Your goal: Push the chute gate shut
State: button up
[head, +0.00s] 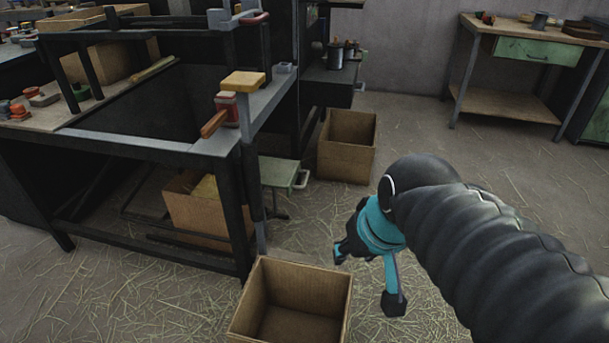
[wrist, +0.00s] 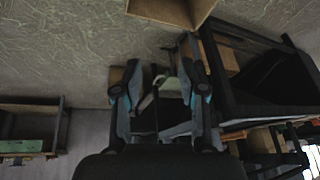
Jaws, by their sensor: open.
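A grey-green panel (head: 279,172) with a pale handle (head: 301,179) juts out low from the side of the dark workbench, above the straw-covered floor. It looks like the chute gate, but I cannot be sure. My gripper (head: 366,279) is open and empty, to the right of and nearer than the panel, with a clear gap between them. In the wrist view, my gripper (wrist: 160,78) has its two fingers spread. A pale green-grey part (wrist: 148,99), probably the panel's handle, shows beyond and between them. The fingers partly hide what lies behind.
An open cardboard box (head: 290,300) stands on the floor below and left of my gripper. Another box (head: 346,146) stands behind the panel, and one (head: 205,212) is under the workbench (head: 180,150). A wooden table (head: 530,35) is at the back right.

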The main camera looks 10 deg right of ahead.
jog(key=w+a+f+m+g+y+b, duration=0.1)
jog(key=w+a+f+y, duration=0.2)
jog(key=w, duration=0.7)
jog(key=w+f+m+y, duration=0.1)
jog(key=w+f+y, duration=0.25)
jog(key=w, duration=0.65)
jog(key=w+a+f+m+g+y+b, duration=0.1)
jog(key=w+a+f+y, duration=0.3)
jog(key=w, duration=0.6)
jog(key=m+t+y, duration=0.3)
jog(key=m+t, duration=0.4)
jog(key=t, duration=0.4)
send_near(305, 178)
jog(key=x, duration=0.6)
jog(key=b+x, duration=0.1)
jog(key=x, duration=0.2)
jog(key=shift+w+a+f, duration=0.25)
jog(key=shift+w+f, duration=0.05)
jog(key=shift+w, duration=0.1)
jog(key=shift+c, duration=0.2)
grip_shut()
